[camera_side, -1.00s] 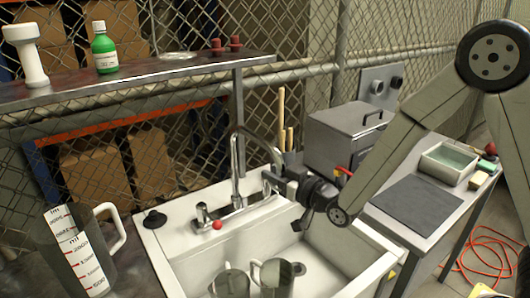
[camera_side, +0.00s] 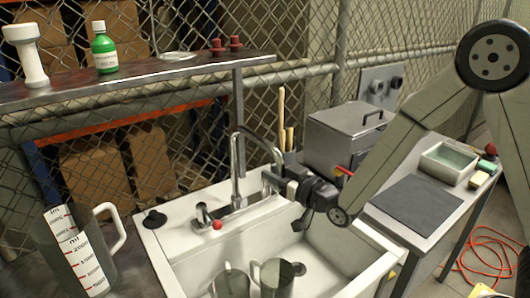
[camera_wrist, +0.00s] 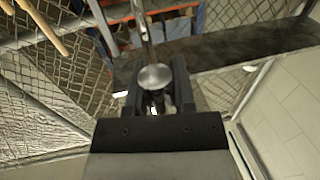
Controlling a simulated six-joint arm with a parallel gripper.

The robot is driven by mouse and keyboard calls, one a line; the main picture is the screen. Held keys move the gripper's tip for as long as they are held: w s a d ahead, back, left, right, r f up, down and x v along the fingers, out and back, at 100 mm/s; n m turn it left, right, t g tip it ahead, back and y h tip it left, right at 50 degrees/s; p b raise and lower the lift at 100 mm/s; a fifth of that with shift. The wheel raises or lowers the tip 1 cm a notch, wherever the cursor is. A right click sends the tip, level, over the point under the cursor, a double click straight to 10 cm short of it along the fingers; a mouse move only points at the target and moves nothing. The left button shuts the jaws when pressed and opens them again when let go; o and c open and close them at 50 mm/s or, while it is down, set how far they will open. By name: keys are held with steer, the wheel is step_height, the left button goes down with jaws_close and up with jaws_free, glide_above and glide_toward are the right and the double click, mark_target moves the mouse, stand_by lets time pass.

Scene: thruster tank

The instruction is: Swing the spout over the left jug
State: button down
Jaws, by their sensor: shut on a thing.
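The chrome spout (camera_side: 258,137) rises from the tap at the back of the sink and curves over to the right. My gripper (camera_side: 275,183) is shut on its outer end, on the right of the tap's upright. In the wrist view the spout's round silver end (camera_wrist: 155,77) sits between my two fingers (camera_wrist: 156,98). The left jug (camera_side: 229,284) and the right jug (camera_side: 274,280) stand side by side in the sink, lower in the picture, their bottoms cut off by the frame. The spout's end is behind both jugs, not above either.
The tap base has a red knob (camera_side: 217,225). A large measuring jug (camera_side: 78,255) stands on the counter left of the sink. A shelf (camera_side: 140,88) with a green bottle (camera_side: 104,50) runs behind. A metal box (camera_side: 340,135) stands right of the spout.

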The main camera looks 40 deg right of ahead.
steer(key=shift+a, duration=0.25)
steer(key=w+a+m+h, duration=0.2)
steer(key=w+a+h, duration=0.2)
steer(key=a, duration=0.7)
steer(key=shift+m, duration=0.4)
stand_by(0.4)
steer(key=shift+c, duration=2.2)
jaws_free()
steer(key=shift+s, duration=0.1)
